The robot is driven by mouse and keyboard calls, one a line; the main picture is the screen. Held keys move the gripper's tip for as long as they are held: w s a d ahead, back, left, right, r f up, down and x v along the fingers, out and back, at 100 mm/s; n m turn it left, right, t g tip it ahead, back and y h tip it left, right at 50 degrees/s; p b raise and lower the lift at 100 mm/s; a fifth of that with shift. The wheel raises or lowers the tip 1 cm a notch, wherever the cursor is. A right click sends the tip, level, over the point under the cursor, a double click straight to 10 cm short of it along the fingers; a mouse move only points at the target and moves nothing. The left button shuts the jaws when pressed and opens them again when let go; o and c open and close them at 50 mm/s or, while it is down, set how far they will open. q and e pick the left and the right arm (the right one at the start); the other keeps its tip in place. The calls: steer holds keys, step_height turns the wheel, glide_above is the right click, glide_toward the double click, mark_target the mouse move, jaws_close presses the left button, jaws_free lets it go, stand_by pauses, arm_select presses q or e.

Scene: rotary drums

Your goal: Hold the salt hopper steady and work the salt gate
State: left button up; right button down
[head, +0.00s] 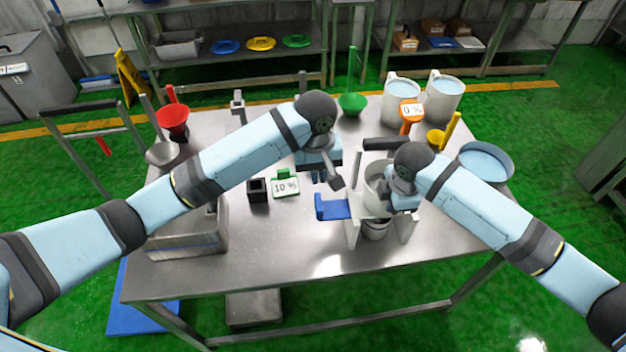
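The salt hopper (375,180) is a pale round vessel in a light frame, standing on the metal table right of centre. A blue gate handle (334,208) sticks out from its left side. A small container (375,229) stands under it. My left gripper (328,181) points down just above and behind the blue handle, apart from it. Its fingers look spread, with nothing between them. My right gripper (393,198) is at the hopper's right side, overlapping its rim. Its fingertips are hidden, so I cannot tell whether it grips the hopper.
A 10 % sign (286,185) and a black block (258,190) stand left of the handle. White buckets (401,101), an orange 0 % sign (411,111) and a wide blue-filled pan (485,161) stand behind and right. The front middle is clear.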

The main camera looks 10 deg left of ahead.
arm_select(q)
steer(key=s+a+f+n+h, duration=0.1)
steer(key=n, duration=0.1)
steer(key=a+f+n+h, duration=0.1)
steer(key=a+n+h, duration=0.1)
steer(key=n, duration=0.1)
steer(key=s+a+f+n+h, duration=0.1)
steer(key=a+n+h, duration=0.1)
steer(key=n, duration=0.1)
steer(key=shift+s, duration=0.3)
jaws_close()
steer(key=s+a+n+t+h, duration=0.2)
steer(key=a+n+t+h, duration=0.1)
steer(key=a+n, duration=0.6)
steer(key=w+d+f, duration=0.3)
steer(key=d+f, duration=0.4)
steer(key=d, duration=0.4)
steer(key=shift+w, duration=0.4)
steer(key=d, duration=0.1)
steer(key=w+d, duration=0.1)
steer(key=d, duration=0.2)
steer(key=shift+w+d, duration=0.2)
steer(key=shift+w, duration=0.1)
steer(key=shift+a, duration=0.1)
